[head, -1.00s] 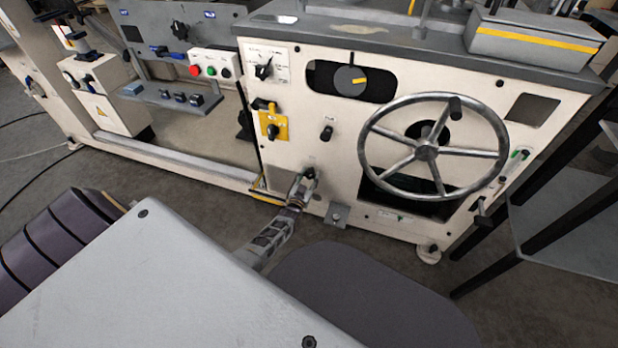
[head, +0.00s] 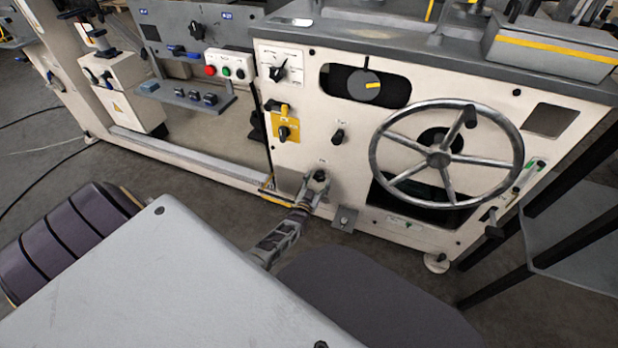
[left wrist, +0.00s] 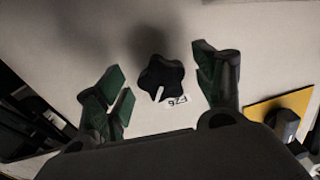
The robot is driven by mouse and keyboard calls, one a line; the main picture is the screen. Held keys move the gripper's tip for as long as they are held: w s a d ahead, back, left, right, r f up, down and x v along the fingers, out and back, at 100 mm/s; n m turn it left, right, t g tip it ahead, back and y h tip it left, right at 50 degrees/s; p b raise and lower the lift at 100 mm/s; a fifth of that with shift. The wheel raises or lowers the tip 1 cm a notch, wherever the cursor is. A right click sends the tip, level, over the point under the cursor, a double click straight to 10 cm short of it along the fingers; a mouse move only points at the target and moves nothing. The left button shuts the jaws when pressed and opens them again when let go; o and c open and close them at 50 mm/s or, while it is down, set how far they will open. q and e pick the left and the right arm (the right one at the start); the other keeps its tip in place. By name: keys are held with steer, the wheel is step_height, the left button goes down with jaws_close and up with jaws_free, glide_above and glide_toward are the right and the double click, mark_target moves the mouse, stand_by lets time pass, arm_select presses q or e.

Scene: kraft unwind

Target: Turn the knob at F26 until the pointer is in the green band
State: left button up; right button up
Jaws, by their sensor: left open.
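The F26 knob (left wrist: 161,78) is a black lobed knob with a white pointer line on the pale machine panel. Its label (left wrist: 183,101) is beside it, upside down in the left wrist view. My left gripper (left wrist: 163,84) is open, with a green-padded finger on each side of the knob and a visible gap on both sides. In the head view the left gripper (head: 318,188) is at the low knob (head: 320,175), left of the handwheel. I cannot make out a green band around this knob. My right gripper is not in view.
The spoked handwheel (head: 438,158) juts out to the right of the knob. Another black knob (head: 338,136) is above it, and a yellow-plated switch (head: 285,128) is up to the left. A small grey bracket (head: 342,219) is below right. A dark-legged table (head: 570,250) stands at right.

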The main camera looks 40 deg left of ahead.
arm_select(q)
steer(key=v, duration=1.1)
stand_by(0.4)
steer(key=shift+d, duration=0.1)
steer(key=shift+f, duration=0.1)
stand_by(0.5)
steer(key=d+f+g+h, duration=0.3)
steer(key=f+g, duration=0.3)
steer(key=f, duration=0.1)
steer(key=s+d+r+m+g+h, duration=0.2)
steer(key=s+d+r, duration=0.3)
steer(key=d+r, duration=0.4)
steer(key=s+d+r+m+g+h, duration=0.1)
steer(key=s+d+r+g+h, duration=0.2)
steer(key=d+r, duration=0.6)
steer(key=s+d+f+g, duration=0.1)
steer(key=s+d+f, duration=0.1)
steer(key=s, duration=1)
steer(key=shift+s+f+m+g+y+p, duration=0.35)
steer(key=shift+f+g+y+p, duration=0.1)
steer(key=shift+f, duration=0.15)
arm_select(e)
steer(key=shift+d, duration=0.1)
